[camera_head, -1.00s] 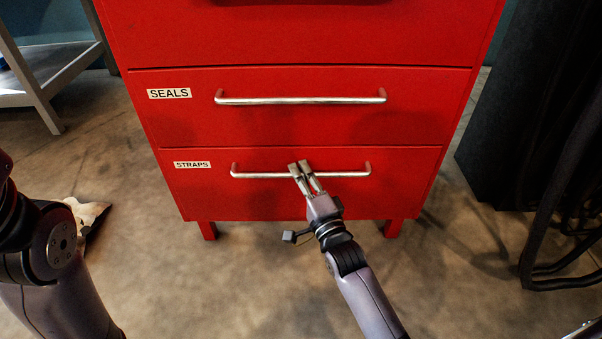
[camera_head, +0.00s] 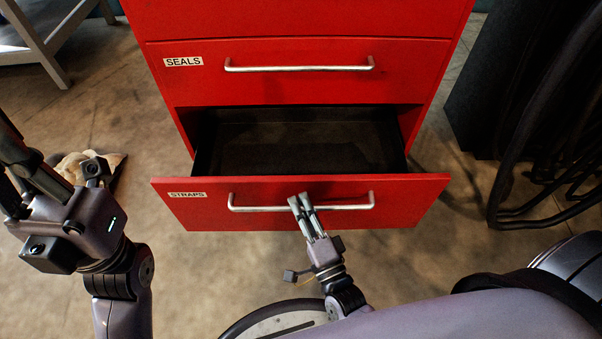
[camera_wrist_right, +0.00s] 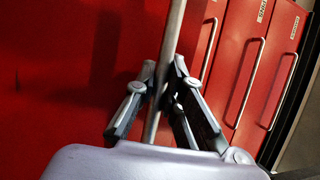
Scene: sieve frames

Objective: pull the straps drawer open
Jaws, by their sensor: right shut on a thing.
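The straps drawer (camera_head: 400,203) is the bottom drawer of the red cabinet (camera_head: 300,20), with a "STRAPS" label at its left. It stands pulled out, and its dark inside (camera_head: 300,145) shows and looks empty. In the right wrist view the handle (camera_wrist_right: 172,50) runs between the two fingers (camera_wrist_right: 163,75). My left gripper (camera_head: 15,190) is at the left edge, away from the cabinet; its fingers are partly cut off.
The "SEALS" drawer (camera_head: 300,88) above is shut. A grey rack (camera_head: 40,45) stands at the back left, and a pale crumpled thing (camera_head: 75,165) lies on the floor behind my left arm. Black cables (camera_head: 545,130) hang at the right. Floor in front is partly clear.

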